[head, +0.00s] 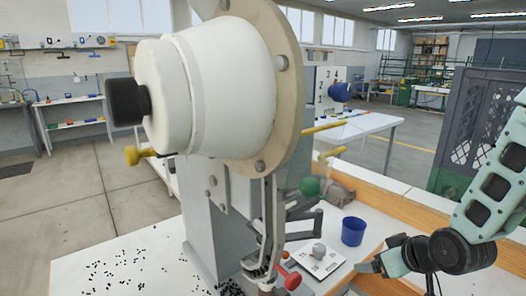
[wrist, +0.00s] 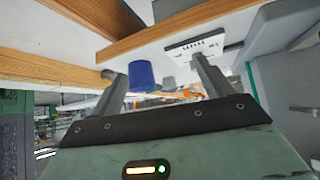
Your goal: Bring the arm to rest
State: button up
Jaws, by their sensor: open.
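My arm, pale green with dark joints, comes in from the right edge of the head view. My gripper (head: 372,264) is low at the right of that view, to the right of the eyelet press (head: 222,85) and below the blue cup (head: 353,231) in the picture. In the wrist view my gripper (wrist: 153,66) shows two grey fingers spread apart with nothing held between them. That view looks upside down. The blue cup (wrist: 143,76) appears beyond the fingers, apart from them.
A white card (head: 318,261) with a small grey knob-like object lies on the white table (head: 140,240) beside the press. Several small dark bits are scattered at left. A wooden edge (head: 400,200) runs behind the cup. A dark crate (head: 485,125) stands behind my arm.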

jog(key=s+a+r+n+g, duration=0.1)
jog(key=s+a+r+g, duration=0.1)
jog(key=s, duration=0.6)
jog(key=s+a+r+n+g+h, duration=0.1)
jog(key=s+a+r+g, duration=0.2)
jog(key=s+a, duration=0.3)
jog(key=s+a+r+n+g+h, duration=0.1)
jog(key=s+a+r+g, duration=0.2)
jog(key=s, duration=0.8)
notch_tip(320, 180, up, 2)
jog(key=shift+a+r, duration=0.1)
jog(key=shift+a, duration=0.75)
jog(key=shift+s, duration=0.15)
